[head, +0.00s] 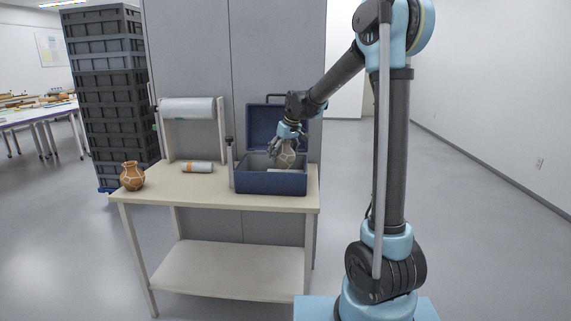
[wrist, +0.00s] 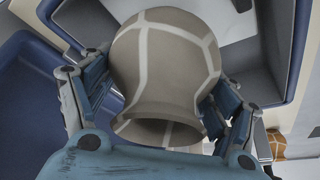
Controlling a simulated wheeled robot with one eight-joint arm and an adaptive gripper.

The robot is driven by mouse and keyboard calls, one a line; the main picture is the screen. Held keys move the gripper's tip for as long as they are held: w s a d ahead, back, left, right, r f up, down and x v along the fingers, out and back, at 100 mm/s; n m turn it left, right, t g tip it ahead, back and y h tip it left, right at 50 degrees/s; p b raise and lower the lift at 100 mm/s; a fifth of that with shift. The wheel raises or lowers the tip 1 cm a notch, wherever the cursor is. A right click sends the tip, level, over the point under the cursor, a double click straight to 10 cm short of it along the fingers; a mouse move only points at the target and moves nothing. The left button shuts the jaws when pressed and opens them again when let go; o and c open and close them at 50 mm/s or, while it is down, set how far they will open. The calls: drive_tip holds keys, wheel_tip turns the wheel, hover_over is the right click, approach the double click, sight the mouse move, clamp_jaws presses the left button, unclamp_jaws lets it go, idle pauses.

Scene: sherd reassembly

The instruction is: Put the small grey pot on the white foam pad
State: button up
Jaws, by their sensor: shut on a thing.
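The small grey pot (head: 287,159) has pale lines across it. My gripper (head: 284,147) is shut on it and holds it over the open blue box (head: 271,186). In the wrist view the pot (wrist: 166,62) sits between the two fingers of my gripper (wrist: 162,92), its open mouth towards the wrist camera. A white slab that looks like the foam pad (head: 287,170) shows low inside the box, just under the pot. The front wall hides its lower part, and I cannot tell whether the pot touches it.
The box's lid (head: 262,122) stands open behind it. A post (head: 230,165) stands just left of the box. A tube with an orange band (head: 198,167), a roll on a stand (head: 188,109) and an orange pot (head: 132,176) are on the table (head: 205,196). The table's front is clear.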

drive_tip(key=shift+f, duration=1.75)
drive_tip(key=o, duration=1.4)
